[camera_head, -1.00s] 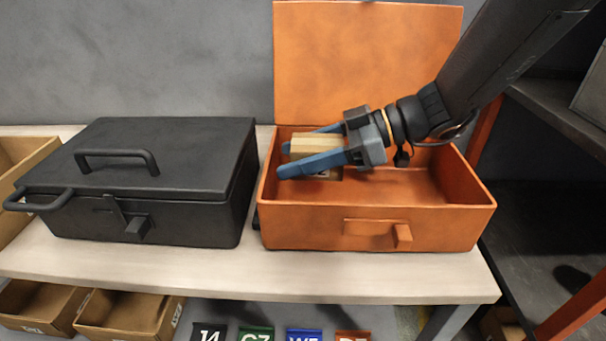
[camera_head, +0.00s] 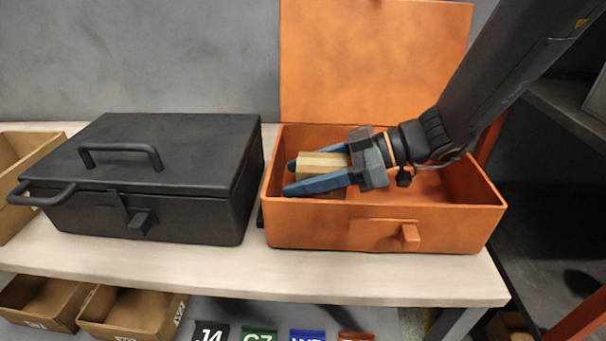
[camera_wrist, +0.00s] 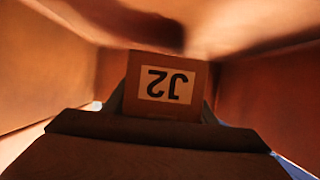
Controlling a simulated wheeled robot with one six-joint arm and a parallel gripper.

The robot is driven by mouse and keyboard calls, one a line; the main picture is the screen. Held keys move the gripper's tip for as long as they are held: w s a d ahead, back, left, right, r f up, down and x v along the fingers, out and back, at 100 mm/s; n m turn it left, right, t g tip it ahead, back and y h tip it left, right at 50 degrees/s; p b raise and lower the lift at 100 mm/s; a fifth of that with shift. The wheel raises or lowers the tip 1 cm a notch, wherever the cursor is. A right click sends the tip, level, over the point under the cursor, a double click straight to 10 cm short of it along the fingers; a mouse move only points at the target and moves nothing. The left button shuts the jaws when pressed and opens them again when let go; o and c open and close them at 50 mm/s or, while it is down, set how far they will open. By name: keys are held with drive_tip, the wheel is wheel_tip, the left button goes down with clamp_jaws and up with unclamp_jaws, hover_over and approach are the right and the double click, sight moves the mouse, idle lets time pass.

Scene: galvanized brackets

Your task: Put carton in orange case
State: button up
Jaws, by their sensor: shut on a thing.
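The orange case (camera_head: 330,230) stands on the bench with its lid (camera_head: 375,60) raised at the back. My gripper (camera_head: 305,177) has blue fingers and reaches down into the left part of the case. It is shut on a small tan carton (camera_head: 323,163), held between the fingers inside the case walls. I cannot tell whether the carton touches the case floor.
A closed black case (camera_head: 150,180) with handles stands just left of the orange case on the pale bench (camera_head: 200,270). Open cardboard boxes (camera_head: 130,310) sit below the bench, and another (camera_head: 25,165) at the far left. The right part of the orange case looks empty.

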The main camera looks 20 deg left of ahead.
sight(333, 162)
drive_tip(key=shift+f+b, duration=0.35)
drive_tip(key=shift+b, duration=0.05)
drive_tip(key=o, duration=1.2)
drive_tip(key=shift+r, duration=0.1)
drive_tip(key=shift+r+p, duration=0.65)
drive_tip(key=shift+p, duration=0.45)
drive_tip(key=v, duration=0.7)
drive_tip(key=shift+d+b, duration=0.2)
drive_tip(key=shift+b, duration=0.2)
drive_tip(key=shift+r, duration=0.1)
